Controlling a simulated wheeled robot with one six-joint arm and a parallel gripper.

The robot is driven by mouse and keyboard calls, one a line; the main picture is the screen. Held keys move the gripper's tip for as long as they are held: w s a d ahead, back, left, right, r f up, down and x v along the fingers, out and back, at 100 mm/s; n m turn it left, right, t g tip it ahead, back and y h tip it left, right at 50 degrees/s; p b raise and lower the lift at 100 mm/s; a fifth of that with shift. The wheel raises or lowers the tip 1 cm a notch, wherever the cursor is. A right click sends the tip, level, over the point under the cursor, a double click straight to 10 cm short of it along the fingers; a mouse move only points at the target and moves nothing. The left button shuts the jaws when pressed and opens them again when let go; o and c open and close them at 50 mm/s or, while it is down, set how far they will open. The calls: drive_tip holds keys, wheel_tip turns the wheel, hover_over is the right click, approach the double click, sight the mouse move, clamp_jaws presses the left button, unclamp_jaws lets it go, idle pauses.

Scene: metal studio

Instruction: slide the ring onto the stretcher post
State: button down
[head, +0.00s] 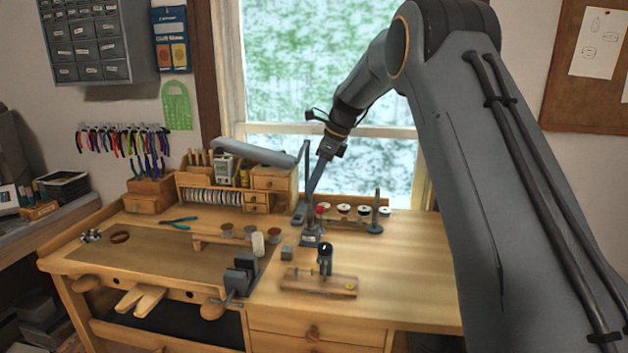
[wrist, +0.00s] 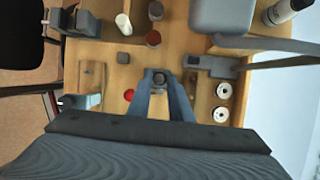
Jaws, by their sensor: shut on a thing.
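My gripper (head: 307,203) reaches down over the middle of the bench, and its two fingers close together in the wrist view (wrist: 160,80). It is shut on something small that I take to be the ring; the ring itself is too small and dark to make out. The ring stretcher (head: 310,238), a small dark tool with a red knob (head: 320,210), stands just below the fingertips. The red knob is left of the fingers in the wrist view (wrist: 128,95). The fingers hide part of the post, and I cannot tell whether the ring is above or around it.
A wooden board (head: 300,284) with a dark upright tool (head: 325,260) sits in front. A vise (head: 240,272) and small grey block (head: 287,253) are to the left. The lamp (head: 250,153), spools (head: 363,210) and a dark stand (head: 376,215) are behind. The right benchtop is clear.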

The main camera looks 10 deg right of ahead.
drive_tip(key=shift+f, duration=0.95)
drive_tip(key=c, duration=1.5)
unclamp_jaws()
drive_tip(key=shift+c, duration=0.2)
drive_tip(key=b+v, duration=0.2)
drive_tip(key=v, duration=0.5)
drive_tip(key=shift+r, duration=0.4)
